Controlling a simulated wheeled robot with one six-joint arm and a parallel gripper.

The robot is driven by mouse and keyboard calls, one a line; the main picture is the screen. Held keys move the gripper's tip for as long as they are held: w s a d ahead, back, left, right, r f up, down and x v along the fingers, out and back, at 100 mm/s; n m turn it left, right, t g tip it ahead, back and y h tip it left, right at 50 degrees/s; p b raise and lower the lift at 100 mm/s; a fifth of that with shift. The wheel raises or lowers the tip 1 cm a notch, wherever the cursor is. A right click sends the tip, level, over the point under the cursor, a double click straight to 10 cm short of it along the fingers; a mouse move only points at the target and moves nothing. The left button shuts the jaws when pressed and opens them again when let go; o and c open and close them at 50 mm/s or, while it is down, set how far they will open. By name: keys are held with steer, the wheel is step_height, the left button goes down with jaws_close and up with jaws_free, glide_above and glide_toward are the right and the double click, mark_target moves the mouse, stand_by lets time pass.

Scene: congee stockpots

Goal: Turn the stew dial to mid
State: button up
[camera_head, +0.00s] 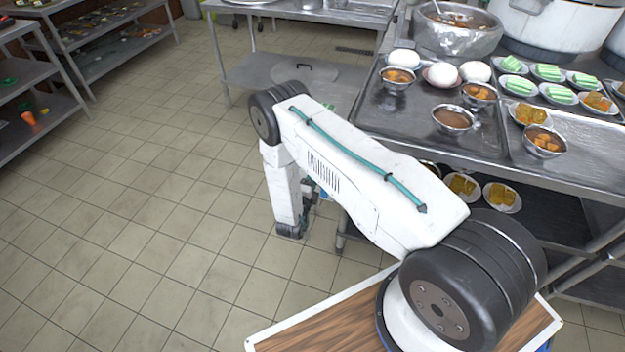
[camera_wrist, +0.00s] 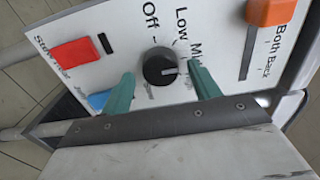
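In the wrist view a round black dial (camera_wrist: 160,67) sits on a white control panel (camera_wrist: 222,60), with the words "Off", "Low" and a cut-off "Mi…" around its upper and right side. A short pale mark on the dial points to the right in the picture. My gripper (camera_wrist: 161,71) is open, with one teal finger on the left of the dial and one on the right. Small gaps show between the fingertips and the dial; whether they touch is unclear. In the head view the panel and dial are hidden behind my arm.
A red switch (camera_wrist: 75,53) and a blue one (camera_wrist: 100,101) are left of the dial, an orange slider (camera_wrist: 270,12) right. In the head view a steel counter (camera_head: 400,115) holds bowls, buns and plates; shelves (camera_head: 100,35) stand at left. The tiled floor (camera_head: 150,200) between is clear.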

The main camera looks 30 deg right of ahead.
steer(key=v, duration=0.7)
steer(key=shift+s+a, duration=0.25)
steer(key=shift+s, duration=0.05)
steer(key=shift+r, duration=0.1)
stand_by(0.3)
